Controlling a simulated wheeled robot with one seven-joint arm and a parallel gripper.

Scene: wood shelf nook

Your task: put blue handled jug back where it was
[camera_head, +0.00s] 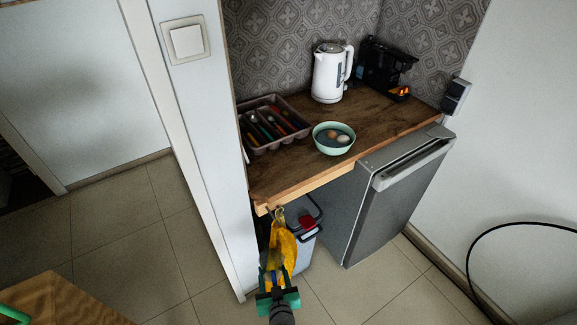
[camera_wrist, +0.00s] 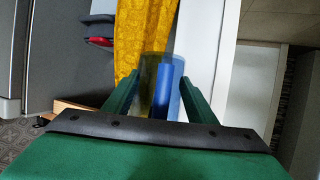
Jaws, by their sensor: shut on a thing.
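My gripper (camera_head: 275,272) is low in front of the nook, below the counter's front edge. In the wrist view its green fingers (camera_wrist: 160,76) are on either side of the upright blue handle (camera_wrist: 163,95) of a see-through jug (camera_wrist: 178,72), and it is shut on that jug. The wooden counter (camera_head: 290,177) is above and beyond the gripper.
A yellow cloth (camera_head: 281,247) hangs from the counter's edge close to the jug. On the counter are a cutlery tray (camera_head: 250,149), a bowl of eggs (camera_head: 318,146), a white kettle (camera_head: 327,76) and a black coffee machine (camera_head: 377,65). A grey fridge (camera_head: 380,215) stands right.

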